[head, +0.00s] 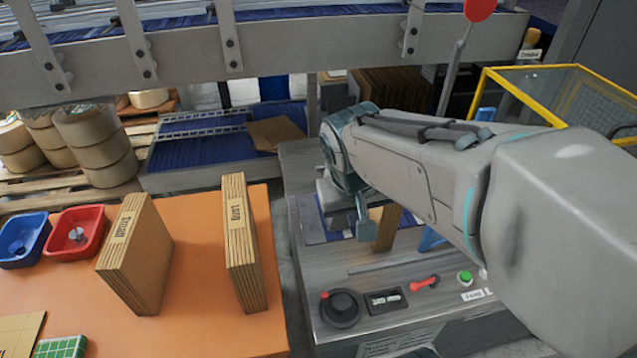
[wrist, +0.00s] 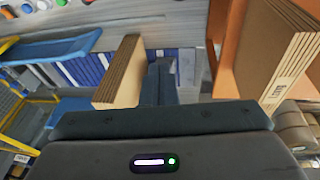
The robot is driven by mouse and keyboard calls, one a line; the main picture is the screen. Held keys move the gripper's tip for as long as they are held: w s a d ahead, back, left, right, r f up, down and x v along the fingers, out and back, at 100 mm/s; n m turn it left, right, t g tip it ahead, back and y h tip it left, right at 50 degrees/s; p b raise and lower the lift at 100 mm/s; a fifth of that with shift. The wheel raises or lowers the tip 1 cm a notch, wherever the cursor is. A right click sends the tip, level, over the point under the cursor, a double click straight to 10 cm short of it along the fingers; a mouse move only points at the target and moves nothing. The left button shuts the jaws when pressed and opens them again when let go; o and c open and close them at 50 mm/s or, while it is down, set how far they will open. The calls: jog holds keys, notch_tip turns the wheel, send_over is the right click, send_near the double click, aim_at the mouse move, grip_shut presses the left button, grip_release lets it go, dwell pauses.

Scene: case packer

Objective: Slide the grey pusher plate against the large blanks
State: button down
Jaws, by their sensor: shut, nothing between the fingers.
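A brown stack of blanks (head: 386,228) stands upright in the grey machine's blue-floored bay, partly hidden by my arm; it also shows in the wrist view (wrist: 122,72). Its label does not show, so I cannot tell its size. My gripper (head: 366,232) is shut and empty, fingers pointing down just left of this stack. In the wrist view my fingers (wrist: 161,68) appear beside the stack, with a narrow gap. I cannot make out the grey pusher plate for certain; my arm and gripper cover part of the bay.
Two labelled cardboard stacks, one left (head: 136,255) and one right (head: 243,245), stand on the orange table (head: 210,325). Red (head: 78,232) and blue (head: 22,240) bins sit at left.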

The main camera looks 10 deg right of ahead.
jog(key=w+a+f+t+h+b, duration=0.15)
jog(key=w+a+f+b, duration=0.25)
jog(key=w+f, duration=0.45)
jog(key=w+a+f+h+b, duration=0.2)
jog(key=w+a+f+b, duration=0.3)
jog(key=w, duration=0.6)
jog(key=w+d+f+p, duration=0.1)
jog(key=w+d+f, duration=0.2)
jog(key=d+f, duration=0.6)
jog(key=shift+w+m, duration=0.3)
jog(key=shift+m, duration=0.1)
jog(key=shift+f, duration=0.1)
